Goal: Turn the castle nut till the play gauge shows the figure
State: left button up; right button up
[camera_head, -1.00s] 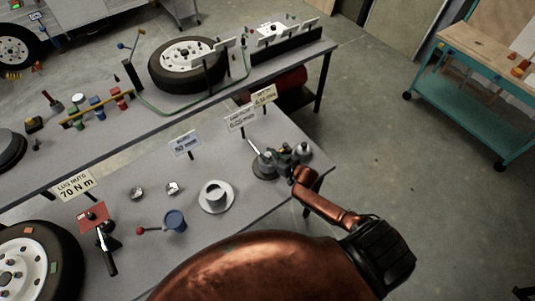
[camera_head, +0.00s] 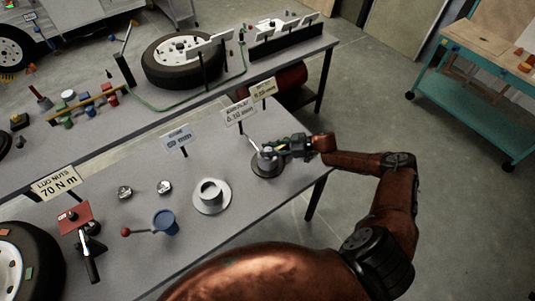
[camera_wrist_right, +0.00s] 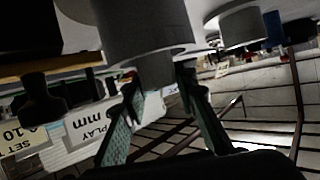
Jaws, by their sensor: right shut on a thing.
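My right gripper (camera_head: 268,152) is at the far right end of the near bench, its arm reaching in from the right. It is at the top of a grey hub on a dark round base (camera_head: 267,170). In the right wrist view, its two green-faced fingers (camera_wrist_right: 163,84) close on either side of a narrow grey stub, the castle nut (camera_wrist_right: 154,72), below a wider grey cylinder (camera_wrist_right: 145,25). The fingers partly cover the nut's sides. A thin pale rod (camera_head: 254,145) stands beside the hub. The gauge's reading is not legible. My left gripper is not in view.
Signs stand behind the hub, one white (camera_head: 239,112) and one cream (camera_head: 263,90). A grey cup on a flange (camera_head: 211,195), a blue cup (camera_head: 165,222) and a wheel (camera_head: 25,262) are farther left. The back bench carries a tire (camera_head: 183,60).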

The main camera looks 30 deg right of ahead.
jog(key=shift+g, duration=0.3)
jog(key=o, duration=1.2)
jog(key=shift+c, duration=0.2)
jog(key=v, duration=1.2)
jog(key=shift+f, duration=0.15)
